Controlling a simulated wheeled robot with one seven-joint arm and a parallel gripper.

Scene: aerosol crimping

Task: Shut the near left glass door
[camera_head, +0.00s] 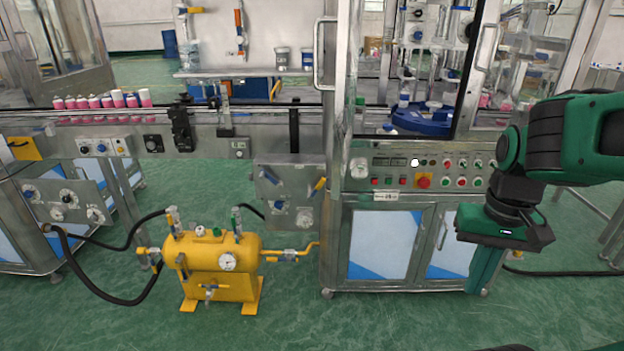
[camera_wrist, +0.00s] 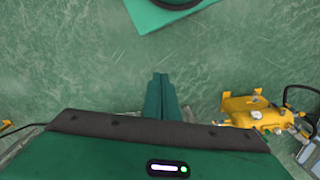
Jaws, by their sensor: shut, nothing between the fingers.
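The near left glass door (camera_head: 341,95) shows at the top centre of the head view. It appears swung open, seen nearly edge-on, with its metal handle (camera_head: 319,55) on the left side. To its right the cabinet front is open and a blue round turntable (camera_head: 425,120) shows inside. My gripper (camera_head: 484,278) hangs pointing down at the right, in front of the lower cabinet, well below and to the right of the door. In the wrist view its green fingers (camera_wrist: 161,95) are together and empty above the floor. The door does not show in the wrist view.
A right glass door with a handle (camera_head: 487,48) stands beside the opening. The control panel (camera_head: 425,172) lies below. A yellow tank (camera_head: 218,262) with hoses stands on the floor at left; it also shows in the wrist view (camera_wrist: 252,112). The green floor in front is clear.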

